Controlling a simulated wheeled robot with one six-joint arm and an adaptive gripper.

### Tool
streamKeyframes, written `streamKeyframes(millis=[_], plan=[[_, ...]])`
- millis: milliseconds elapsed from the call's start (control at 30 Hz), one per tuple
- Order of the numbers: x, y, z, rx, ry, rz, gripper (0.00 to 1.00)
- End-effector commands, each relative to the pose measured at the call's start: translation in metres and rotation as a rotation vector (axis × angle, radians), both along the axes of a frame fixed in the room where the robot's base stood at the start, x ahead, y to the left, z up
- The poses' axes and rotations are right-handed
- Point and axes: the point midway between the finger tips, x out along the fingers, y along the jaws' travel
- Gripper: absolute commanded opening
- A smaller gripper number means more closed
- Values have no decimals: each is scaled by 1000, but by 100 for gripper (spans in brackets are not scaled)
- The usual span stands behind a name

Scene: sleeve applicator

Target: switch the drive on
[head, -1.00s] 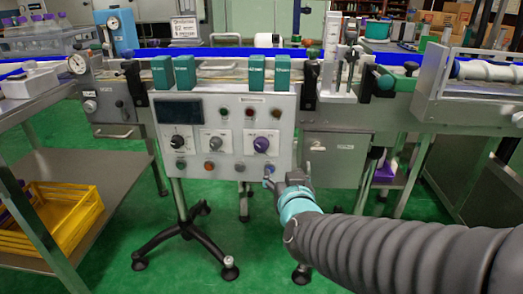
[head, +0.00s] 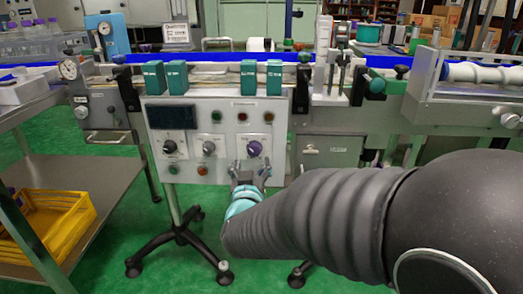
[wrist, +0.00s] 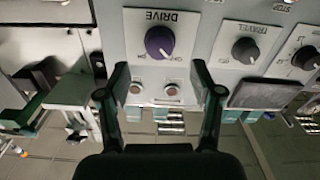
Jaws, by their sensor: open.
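The control panel (head: 222,115) faces me. Its drive knob (head: 254,148) is purple and sits at the lower right of the panel. In the wrist view the picture is upside down, and the purple knob (wrist: 159,42) sits on a plate lettered DRIVE. A pale mark shows on the knob, but I cannot read its position against the small end labels. My gripper (head: 250,168) is open and empty, just below the knob in the head view. In the wrist view my gripper's two fingers (wrist: 160,82) stand apart, with the knob between and beyond them, not touched.
A travel knob (wrist: 245,50) and another dark knob (wrist: 305,57) are on the same panel. Two small round buttons (wrist: 153,90) sit close to the drive plate. Teal blocks (head: 248,77) stand along the panel's top. A yellow crate (head: 62,222) is on the left trolley's lower shelf.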

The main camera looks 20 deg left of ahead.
Motion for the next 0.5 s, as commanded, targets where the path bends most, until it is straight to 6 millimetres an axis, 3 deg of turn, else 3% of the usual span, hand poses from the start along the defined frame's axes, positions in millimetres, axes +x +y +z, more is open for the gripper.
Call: streamKeyframes(millis=[200,500], plan=[[37,8,0,0,1,-2,66],[60,14,0,1,0,0,66]])
